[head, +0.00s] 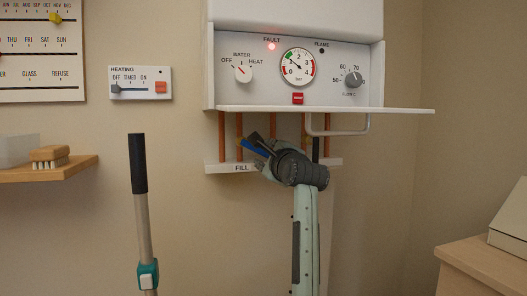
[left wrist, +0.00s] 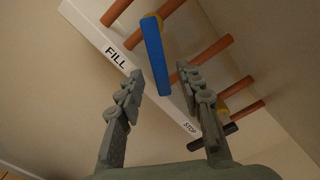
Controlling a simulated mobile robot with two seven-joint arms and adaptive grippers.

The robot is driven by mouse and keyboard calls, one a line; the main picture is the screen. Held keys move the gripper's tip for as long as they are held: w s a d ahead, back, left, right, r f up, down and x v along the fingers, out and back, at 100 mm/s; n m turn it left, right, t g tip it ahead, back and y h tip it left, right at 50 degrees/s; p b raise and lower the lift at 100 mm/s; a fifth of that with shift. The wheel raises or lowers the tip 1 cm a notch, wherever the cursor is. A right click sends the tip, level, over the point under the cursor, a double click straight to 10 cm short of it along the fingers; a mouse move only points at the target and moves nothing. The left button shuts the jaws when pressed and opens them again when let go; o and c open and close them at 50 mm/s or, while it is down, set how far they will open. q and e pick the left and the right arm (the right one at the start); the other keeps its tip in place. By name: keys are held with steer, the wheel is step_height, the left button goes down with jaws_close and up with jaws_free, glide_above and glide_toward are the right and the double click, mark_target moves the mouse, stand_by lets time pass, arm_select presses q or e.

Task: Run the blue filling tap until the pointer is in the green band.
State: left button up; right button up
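The blue filling tap (head: 254,147) is a blue lever above the FILL label under the boiler. In the left wrist view the blue lever (left wrist: 156,58) hangs from a copper pipe beside the white label strip. My left gripper (head: 261,142) is at the tap in the head view. In the left wrist view the left gripper (left wrist: 163,80) is open, with the lever between and just beyond its fingertips; I see no grip on it. The pressure gauge (head: 298,66) has green and red bands; its pointer seems to lean upper left, too small to read exactly. My right gripper is not in view.
A black STOP tap (left wrist: 213,137) and several copper pipes (head: 222,137) are close by. A white shelf edge (head: 400,110) with a rail juts out above my gripper. The red FAULT lamp (head: 271,46) is lit. A black-handled pole (head: 139,165) stands left.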

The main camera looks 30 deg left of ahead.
arm_select(q)
steer(key=shift+x, duration=1.45)
jaws_close()
